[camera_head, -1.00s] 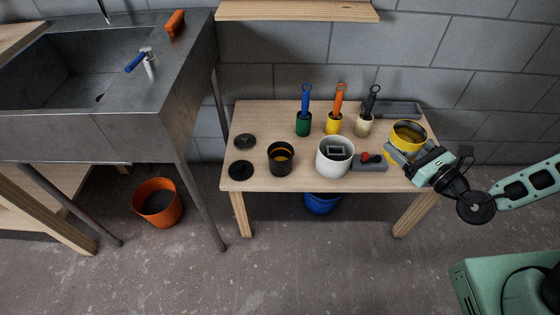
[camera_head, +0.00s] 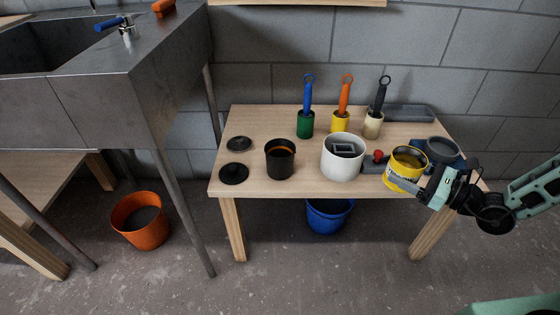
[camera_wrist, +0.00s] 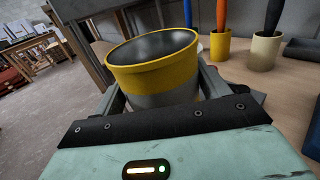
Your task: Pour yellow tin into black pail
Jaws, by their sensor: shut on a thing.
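The yellow tin (camera_head: 402,178) has a yellow rim and a pale band, and is close to upright over the right front of the table. My gripper (camera_wrist: 160,88) is shut on it, with one finger on each side; in the head view my gripper (camera_head: 422,186) reaches it from the right. The wrist view shows the tin (camera_wrist: 150,78) with a dark grey inside. Whether its base touches the table is unclear. The black pail (camera_head: 280,163) stands upright on the table, left of the white pot, with something orange-yellow inside. My gripper is well to its right.
The white pot (camera_head: 342,163) and a grey block with a red knob (camera_head: 378,155) stand between tin and pail. A dark blue pot (camera_head: 443,151) is behind my gripper. Three handled tools in green, yellow (camera_head: 341,122) and cream cups stand behind. Two dark discs (camera_head: 234,173) lie left.

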